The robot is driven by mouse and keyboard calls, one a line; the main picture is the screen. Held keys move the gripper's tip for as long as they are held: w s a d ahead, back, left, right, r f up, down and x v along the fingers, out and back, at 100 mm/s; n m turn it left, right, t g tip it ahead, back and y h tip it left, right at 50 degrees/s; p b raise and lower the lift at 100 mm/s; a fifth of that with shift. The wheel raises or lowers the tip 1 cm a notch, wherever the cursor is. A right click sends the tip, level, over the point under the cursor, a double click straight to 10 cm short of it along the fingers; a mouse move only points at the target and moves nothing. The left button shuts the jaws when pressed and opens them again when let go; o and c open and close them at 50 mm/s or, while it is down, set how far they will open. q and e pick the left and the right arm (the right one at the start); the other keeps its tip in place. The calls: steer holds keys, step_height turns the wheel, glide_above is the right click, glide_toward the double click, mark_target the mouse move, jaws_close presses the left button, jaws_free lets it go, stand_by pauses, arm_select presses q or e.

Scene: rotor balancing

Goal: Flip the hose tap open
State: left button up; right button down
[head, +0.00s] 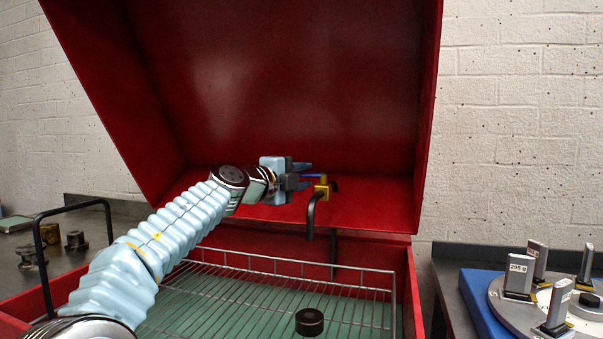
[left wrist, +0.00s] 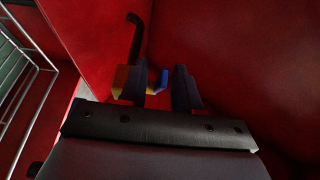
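The hose tap has a yellow body (head: 321,191), a black curved spout (head: 311,216) and a blue lever (head: 312,176). It sits at the back of the red cabinet, under the raised lid. My left gripper (head: 304,174) is open at the tap, with its fingers above and below the blue lever in the head view. In the left wrist view the blue lever (left wrist: 163,77) shows in the gap between the fingers (left wrist: 160,90), and the yellow body (left wrist: 120,78) is partly hidden behind the left finger. I cannot tell whether a finger touches the lever. My right gripper is out of view.
The red lid (head: 290,80) stands open around the tap. Below is a wire basket (head: 250,300) with a dark ring-shaped part (head: 309,321). A bench at right holds a blue base (head: 480,304) with a grey disc and labelled blocks. Metal parts (head: 76,241) stand at left.

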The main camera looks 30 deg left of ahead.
arm_select(q)
steer(key=shift+w, duration=0.1)
jaws_close()
steer(key=shift+f, duration=0.1)
stand_by(1.3)
